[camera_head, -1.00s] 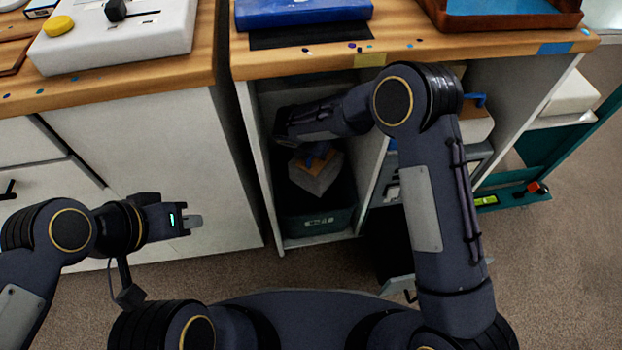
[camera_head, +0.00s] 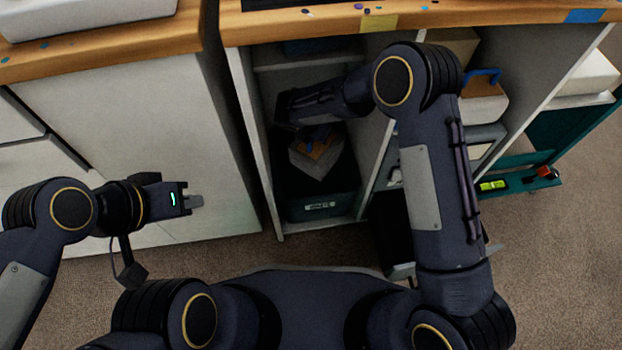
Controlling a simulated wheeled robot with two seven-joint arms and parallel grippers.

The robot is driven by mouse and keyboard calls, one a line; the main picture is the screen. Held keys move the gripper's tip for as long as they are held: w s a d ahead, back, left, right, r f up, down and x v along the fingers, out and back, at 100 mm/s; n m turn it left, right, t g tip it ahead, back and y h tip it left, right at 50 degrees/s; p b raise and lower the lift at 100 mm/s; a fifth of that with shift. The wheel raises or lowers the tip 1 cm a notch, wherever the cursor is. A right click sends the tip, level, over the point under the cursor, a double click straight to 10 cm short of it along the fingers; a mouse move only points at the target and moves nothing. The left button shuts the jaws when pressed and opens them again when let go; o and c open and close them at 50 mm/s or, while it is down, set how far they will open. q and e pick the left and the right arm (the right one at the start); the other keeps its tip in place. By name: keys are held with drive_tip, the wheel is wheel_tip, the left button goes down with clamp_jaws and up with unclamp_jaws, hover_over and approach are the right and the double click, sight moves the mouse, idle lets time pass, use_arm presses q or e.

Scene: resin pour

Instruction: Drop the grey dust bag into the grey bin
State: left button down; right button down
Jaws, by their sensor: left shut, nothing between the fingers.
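The grey dust bag (camera_head: 316,162) has a tan top with a blue part. It shows at the mouth of the bin (camera_head: 300,208), a dark grey-green box with a pale label inside the open cabinet bay. I cannot tell whether the bag rests in the bin or hangs above it. My right arm reaches into the bay, and its wrist end is just above and behind the bag. The right fingers are hidden in shadow, so their hold on the bag is unclear. My left gripper (camera_head: 194,203) is shut and empty in front of the white cabinet.
The wooden counter (camera_head: 420,22) overhangs the bay, and side panels stand close around my right forearm. To the right, shelves hold boxes, one with a blue handle (camera_head: 485,77). A teal rack (camera_head: 515,183) stands further right. Carpet is free there.

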drive_tip(key=shift+f, duration=0.35)
drive_tip(key=c, duration=1.4)
unclamp_jaws()
drive_tip(key=shift+o, duration=0.2)
drive_tip(key=p+v, duration=0.3)
drive_tip(key=v, duration=0.4)
drive_tip(key=shift+w, duration=0.1)
drive_tip(key=shift+s+a+r, duration=0.1)
drive_tip(key=shift+s+r, duration=0.2)
drive_tip(key=shift+r, duration=0.15)
